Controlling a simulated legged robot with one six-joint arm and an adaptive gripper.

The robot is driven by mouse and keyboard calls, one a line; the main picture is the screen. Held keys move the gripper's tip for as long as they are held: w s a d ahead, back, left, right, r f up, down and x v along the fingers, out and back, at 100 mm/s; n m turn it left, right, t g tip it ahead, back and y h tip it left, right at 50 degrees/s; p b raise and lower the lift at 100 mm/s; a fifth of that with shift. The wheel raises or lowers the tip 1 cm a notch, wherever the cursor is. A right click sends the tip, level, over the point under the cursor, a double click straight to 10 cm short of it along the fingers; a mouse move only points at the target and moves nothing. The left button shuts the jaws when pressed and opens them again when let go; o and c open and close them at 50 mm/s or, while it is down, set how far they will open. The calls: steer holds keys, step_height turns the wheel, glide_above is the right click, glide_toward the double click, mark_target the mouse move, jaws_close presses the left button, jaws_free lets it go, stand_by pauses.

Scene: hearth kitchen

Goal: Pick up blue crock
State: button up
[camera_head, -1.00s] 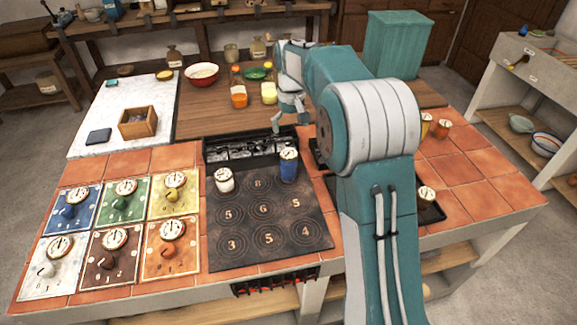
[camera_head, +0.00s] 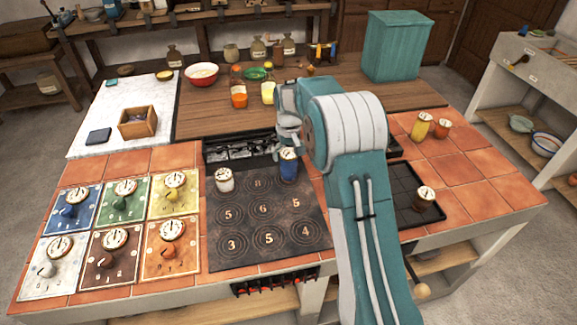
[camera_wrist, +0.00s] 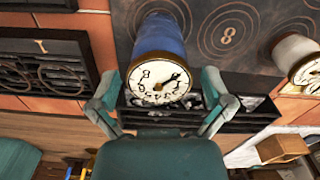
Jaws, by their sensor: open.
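The blue crock (camera_head: 288,168) stands upright at the back right of the dark numbered hob plate, with a pale dial on its top. In the wrist view the blue crock (camera_wrist: 160,62) sits ahead of my gripper (camera_wrist: 160,102), its dial face between and just beyond the two fingers. My gripper is open, one finger to each side. In the head view my gripper (camera_head: 281,150) is down close behind the crock, partly hidden by my arm. I cannot tell whether a finger touches it.
A white crock (camera_head: 224,180) stands on the hob plate (camera_head: 266,238) left of the blue one. A black grate tray (camera_head: 230,148) lies behind. A brown crock (camera_head: 424,197) stands on a dark tray at right. Yellow (camera_head: 421,126) and orange (camera_head: 441,129) crocks stand on the tiles. Dial panels fill the left.

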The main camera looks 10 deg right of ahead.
steer(key=shift+f, duration=0.85)
steer(key=c, duration=1.2)
steer(key=shift+r, duration=0.6)
step_height(320, 180, up, 2)
steer(key=shift+r, duration=0.2)
steer(key=s+r, duration=0.9)
steer(key=s, duration=0.5)
steer(key=shift+r, duration=0.25)
